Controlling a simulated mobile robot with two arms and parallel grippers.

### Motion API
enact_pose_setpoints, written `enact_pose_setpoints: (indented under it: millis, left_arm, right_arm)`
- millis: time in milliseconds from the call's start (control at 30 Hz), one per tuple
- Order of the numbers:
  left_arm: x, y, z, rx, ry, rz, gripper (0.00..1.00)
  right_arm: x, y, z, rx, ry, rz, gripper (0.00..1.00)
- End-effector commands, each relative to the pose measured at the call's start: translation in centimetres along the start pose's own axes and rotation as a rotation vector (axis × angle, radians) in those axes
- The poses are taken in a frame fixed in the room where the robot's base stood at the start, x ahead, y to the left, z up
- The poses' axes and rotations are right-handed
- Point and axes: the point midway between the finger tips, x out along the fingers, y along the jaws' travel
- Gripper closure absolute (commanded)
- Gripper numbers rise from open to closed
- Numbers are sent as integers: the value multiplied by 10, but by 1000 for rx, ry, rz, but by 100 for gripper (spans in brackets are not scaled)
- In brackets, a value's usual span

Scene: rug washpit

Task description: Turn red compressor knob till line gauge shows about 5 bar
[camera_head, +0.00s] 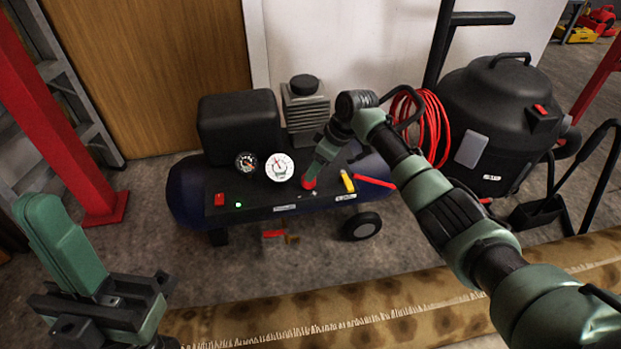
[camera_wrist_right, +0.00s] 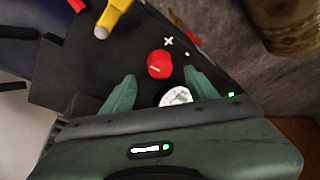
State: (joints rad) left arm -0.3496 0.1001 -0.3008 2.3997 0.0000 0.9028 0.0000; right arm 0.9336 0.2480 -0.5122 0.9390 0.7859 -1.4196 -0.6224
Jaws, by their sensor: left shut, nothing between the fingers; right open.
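The red knob (camera_head: 309,183) sits on the compressor's dark panel, right of a white-faced gauge (camera_head: 279,167) and a smaller black gauge (camera_head: 246,162). The gauges' needles are too small to read. My right gripper (camera_head: 315,171) is over the knob and hides part of it. In the right wrist view the knob (camera_wrist_right: 160,64) lies between and just past the open fingertips (camera_wrist_right: 159,75), with a visible gap on each side; a white line marks its face. The white gauge (camera_wrist_right: 177,97) shows partly behind the gripper body. My left gripper (camera_head: 40,207) is shut and empty at the lower left.
The compressor (camera_head: 187,195) stands on wheels against a wall. A yellow-handled valve (camera_head: 347,182) and a red hose (camera_head: 431,125) are right of the knob. A black vacuum (camera_head: 490,110) stands farther right. A rolled patterned rug (camera_head: 350,305) lies in front.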

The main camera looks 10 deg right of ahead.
Motion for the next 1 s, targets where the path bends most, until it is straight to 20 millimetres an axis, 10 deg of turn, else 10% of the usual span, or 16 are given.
enact_pose_setpoints:
  millis: [300, 667, 900, 1000]
  left_arm:
    - [-17, 0, 6, 4, 25, 11, 100]
    - [-12, 0, 7, 6, 35, 16, 100]
    - [-12, 0, 7, 5, 36, 16, 100]
    - [-12, 0, 7, 5, 36, 16, 100]
  right_arm:
    - [50, -1, 0, 0, 0, 0, 42]
    - [56, 0, 0, -1, 0, 1, 42]
    - [56, -1, 0, -1, 0, 1, 100]
    - [56, -1, 0, -1, 0, 0, 100]
